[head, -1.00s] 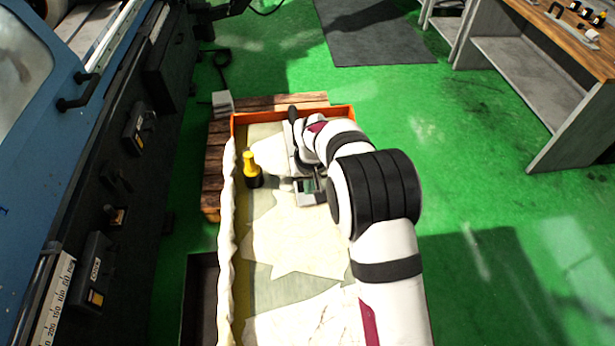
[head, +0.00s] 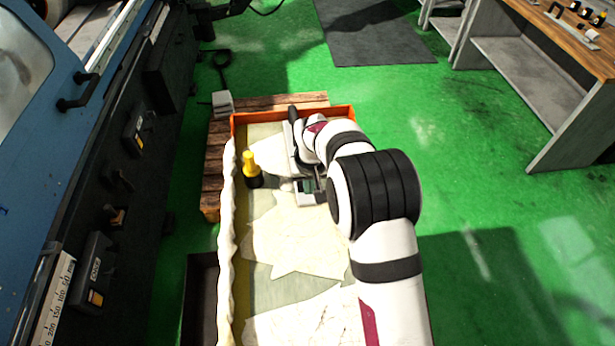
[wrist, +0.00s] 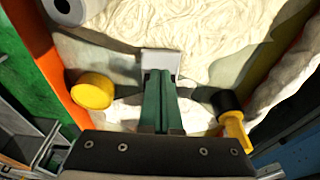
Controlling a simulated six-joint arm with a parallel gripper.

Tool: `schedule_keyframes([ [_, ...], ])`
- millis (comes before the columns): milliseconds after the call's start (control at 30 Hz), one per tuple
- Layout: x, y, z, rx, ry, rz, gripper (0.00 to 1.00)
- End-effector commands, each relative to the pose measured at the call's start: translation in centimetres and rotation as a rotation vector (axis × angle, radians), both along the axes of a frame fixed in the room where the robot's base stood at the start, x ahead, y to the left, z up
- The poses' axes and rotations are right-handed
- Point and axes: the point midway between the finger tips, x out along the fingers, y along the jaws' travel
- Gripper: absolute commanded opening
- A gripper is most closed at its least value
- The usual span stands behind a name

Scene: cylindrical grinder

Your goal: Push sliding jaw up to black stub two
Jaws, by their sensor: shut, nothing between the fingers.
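My gripper (wrist: 160,105) points down into the crate with its two green fingers pressed together, nothing between them. In the wrist view a pale grey block (wrist: 161,62) lies right at the fingertips; it may be the sliding jaw, and I cannot tell whether they touch. A black piece with a yellow part (wrist: 227,101) is to the right of the fingers. In the head view a black-based, yellow-topped piece (head: 251,171) stands left of my gripper (head: 307,186). Which piece is black stub two is not clear. My arm hides part of the area.
A yellow cylinder (wrist: 92,90) is left of the fingers, with a white hollow cylinder (wrist: 72,8) beyond. The orange-rimmed crate (head: 343,109), lined with crumpled pale sheet (head: 290,235), sits on a wooden pallet (head: 214,165). The grinder (head: 110,165) is at left. The crate's near part is open.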

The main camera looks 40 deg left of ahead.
Motion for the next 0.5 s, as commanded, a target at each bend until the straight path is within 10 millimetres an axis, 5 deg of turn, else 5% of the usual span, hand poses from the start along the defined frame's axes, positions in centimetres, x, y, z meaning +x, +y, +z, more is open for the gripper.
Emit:
schedule_keyframes([
  [500, 0.0, 0.0, -0.78, 0.0, 0.0, 0.0, 0.0],
])
